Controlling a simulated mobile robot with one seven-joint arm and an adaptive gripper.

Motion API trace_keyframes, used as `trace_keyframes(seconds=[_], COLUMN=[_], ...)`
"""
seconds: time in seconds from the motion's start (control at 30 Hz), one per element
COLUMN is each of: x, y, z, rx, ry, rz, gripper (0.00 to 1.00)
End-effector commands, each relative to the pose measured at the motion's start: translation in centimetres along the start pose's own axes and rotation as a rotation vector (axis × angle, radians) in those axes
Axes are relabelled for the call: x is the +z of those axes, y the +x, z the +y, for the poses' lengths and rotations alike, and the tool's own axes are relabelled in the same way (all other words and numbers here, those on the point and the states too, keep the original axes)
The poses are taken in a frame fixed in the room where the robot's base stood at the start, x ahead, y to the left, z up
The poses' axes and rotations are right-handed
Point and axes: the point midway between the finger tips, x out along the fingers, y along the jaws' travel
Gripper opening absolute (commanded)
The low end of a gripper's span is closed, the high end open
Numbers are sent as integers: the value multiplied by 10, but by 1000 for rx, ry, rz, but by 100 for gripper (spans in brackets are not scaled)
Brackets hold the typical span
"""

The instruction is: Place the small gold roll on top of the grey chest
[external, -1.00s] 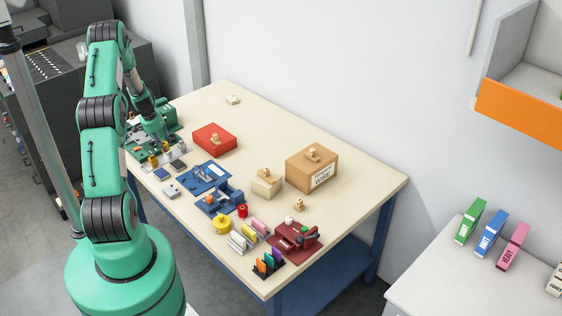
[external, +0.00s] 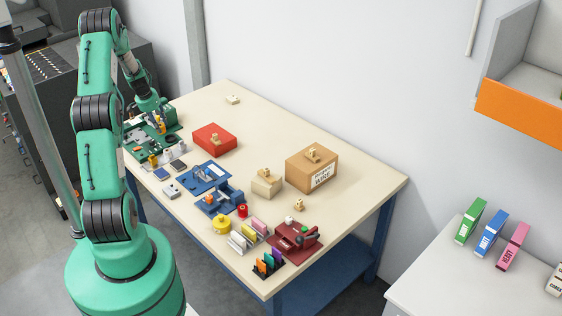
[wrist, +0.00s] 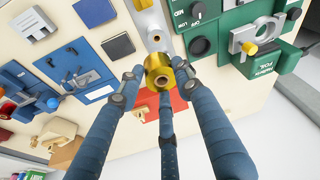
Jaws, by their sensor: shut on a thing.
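In the external view my gripper (external: 160,118) is at the far left end of the table, over the green device, and the grip is too small to read. A small light-grey box (external: 171,191) lies near the table's left edge. It also shows at the upper left of the wrist view (wrist: 36,26). I cannot tell for sure that it is the grey chest.
The green device (external: 150,137) stands at the table's far left. A blue device (external: 212,180), a red box (external: 214,140), and a cardboard box (external: 312,170) stand on the table (external: 250,118). Dark pads and small holders crowd the near left edge. The back of the table is mostly clear.

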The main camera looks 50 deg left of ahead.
Motion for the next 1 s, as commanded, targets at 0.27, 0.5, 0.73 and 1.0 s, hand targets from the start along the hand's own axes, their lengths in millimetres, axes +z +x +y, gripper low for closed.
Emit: trace_keyframes(seconds=[0.27, 0.5, 0.73, 1.0], x=[-27, -57, -84, -103], y=[4, 13, 20, 26], z=[49, 120, 203, 303], rx=[14, 34, 56, 80], ry=[48, 114, 188, 274], rz=[-1, -3, -6, -9], gripper=[8, 8, 8, 8])
